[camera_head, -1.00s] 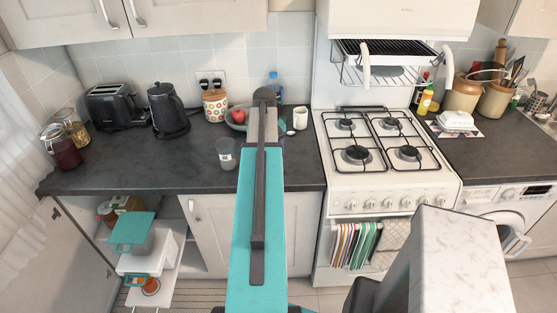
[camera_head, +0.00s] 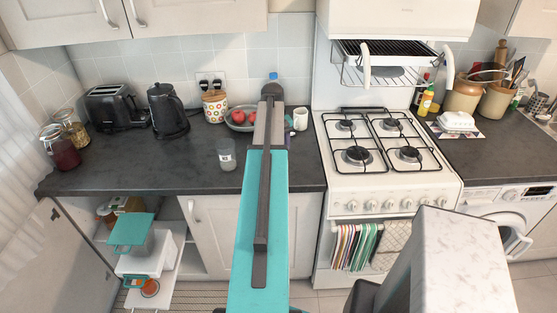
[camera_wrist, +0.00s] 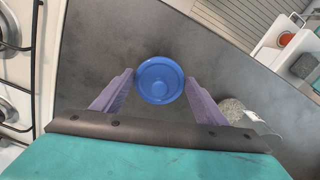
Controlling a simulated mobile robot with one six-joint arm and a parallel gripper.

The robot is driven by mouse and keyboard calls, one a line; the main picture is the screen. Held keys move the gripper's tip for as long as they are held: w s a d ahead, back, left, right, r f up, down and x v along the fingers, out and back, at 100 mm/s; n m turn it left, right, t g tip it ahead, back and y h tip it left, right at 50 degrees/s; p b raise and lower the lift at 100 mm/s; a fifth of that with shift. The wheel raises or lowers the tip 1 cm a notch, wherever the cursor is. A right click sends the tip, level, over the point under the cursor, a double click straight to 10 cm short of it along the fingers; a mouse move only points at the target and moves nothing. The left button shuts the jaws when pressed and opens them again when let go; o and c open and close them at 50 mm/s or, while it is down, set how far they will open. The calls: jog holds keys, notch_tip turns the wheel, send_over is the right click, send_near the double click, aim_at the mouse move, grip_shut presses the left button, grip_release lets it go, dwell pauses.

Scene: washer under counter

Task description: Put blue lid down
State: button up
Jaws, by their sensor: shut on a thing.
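The round blue lid (camera_wrist: 159,81) shows in the wrist view, flat side facing the camera. My gripper (camera_wrist: 160,77) is shut on it, with one purple-grey finger at each side of its rim. The dark worktop (camera_wrist: 110,40) lies beneath; the gap between lid and worktop cannot be told.
A bowl (camera_head: 236,125) with red apples and a white mug (camera_head: 300,118) stand behind. The hob (camera_head: 380,150) is right. Worktop left of the cup is clear.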

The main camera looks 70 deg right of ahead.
jog(key=shift+f+b, duration=0.85)
jog(key=shift+f, duration=0.9)
jog(key=shift+a+f, duration=0.1)
jog(key=shift+f, duration=0.05)
jog(key=o, duration=1)
jog(key=shift+r+b, duration=1.45)
jog(key=shift+r, duration=4.7)
jog(key=shift+s, duration=0.1)
